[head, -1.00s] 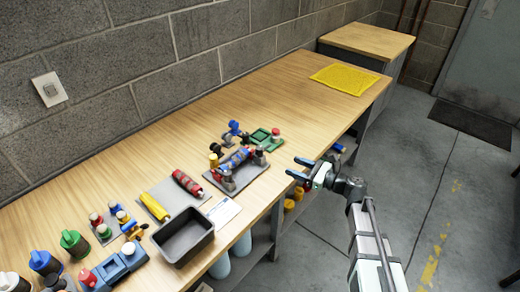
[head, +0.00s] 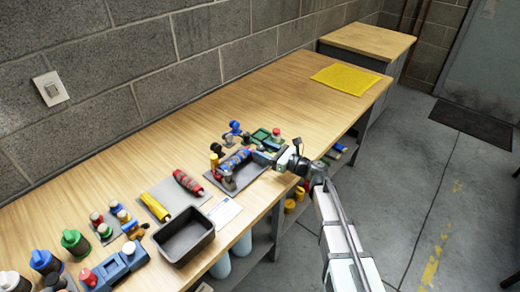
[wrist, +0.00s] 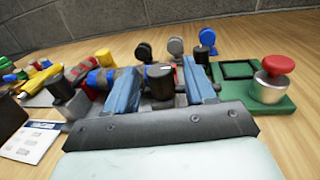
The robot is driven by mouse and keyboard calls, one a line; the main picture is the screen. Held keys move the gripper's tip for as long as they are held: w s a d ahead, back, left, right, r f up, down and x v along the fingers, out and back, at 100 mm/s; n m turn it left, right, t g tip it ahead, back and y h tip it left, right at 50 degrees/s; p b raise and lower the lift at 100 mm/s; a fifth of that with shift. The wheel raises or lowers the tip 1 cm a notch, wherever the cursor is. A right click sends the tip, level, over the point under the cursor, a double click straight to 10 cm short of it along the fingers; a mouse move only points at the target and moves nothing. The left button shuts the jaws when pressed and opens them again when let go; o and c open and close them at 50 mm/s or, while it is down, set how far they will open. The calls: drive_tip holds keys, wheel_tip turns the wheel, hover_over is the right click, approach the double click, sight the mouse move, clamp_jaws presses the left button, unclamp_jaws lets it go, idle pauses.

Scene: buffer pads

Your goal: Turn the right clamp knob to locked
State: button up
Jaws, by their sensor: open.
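In the head view my gripper (head: 263,156) is at the right end of the clamp fixture (head: 243,184) and hides this knob. A roller (head: 236,160) with red and blue bands lies in the fixture. The other clamp knob (wrist: 63,87) is at the left in the wrist view. I cannot read the lock position.
A green station (wrist: 265,100) with a red-topped post (wrist: 272,80) is close on the right. Several small upright parts (wrist: 174,48) stand behind. A white card (head: 224,212) and a black bin (head: 184,237) lie to the left. The table beyond, toward the yellow mat (head: 344,79), is clear.

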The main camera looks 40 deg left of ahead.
drive_tip(key=shift+s+a, duration=0.15)
drive_tip(key=shift+a, duration=0.75)
drive_tip(key=shift+c, duration=0.3)
drive_tip(key=c, duration=0.9)
drive_tip(key=shift+o, duration=0.2)
drive_tip(key=shift+n+g, duration=0.3)
drive_tip(key=shift+g, duration=0.3)
drive_tip(key=n+g+h, duration=0.1)
drive_tip(key=n+g, duration=0.1)
drive_tip(key=n+g+h, duration=0.1)
drive_tip(key=g, duration=0.2)
drive_tip(key=shift+w+a+f+n+g+h, duration=0.1)
drive_tip(key=shift+w+a+n+g+h, duration=0.1)
drive_tip(key=shift+n+g+h, duration=0.15)
drive_tip(key=n+g+h, duration=0.3)
drive_tip(key=shift+n+g, duration=0.25)
drive_tip(key=shift+g, duration=0.1)
drive_tip(key=shift+s+d+n+g+h, duration=0.1)
drive_tip(key=shift+n+g+h, duration=0.55)
drive_tip(key=shift+h, duration=0.2)
drive_tip(key=shift+s+d+n+g+h, duration=0.1)
drive_tip(key=shift+n+g+h, duration=0.5)
drive_tip(key=shift+h, duration=0.2)
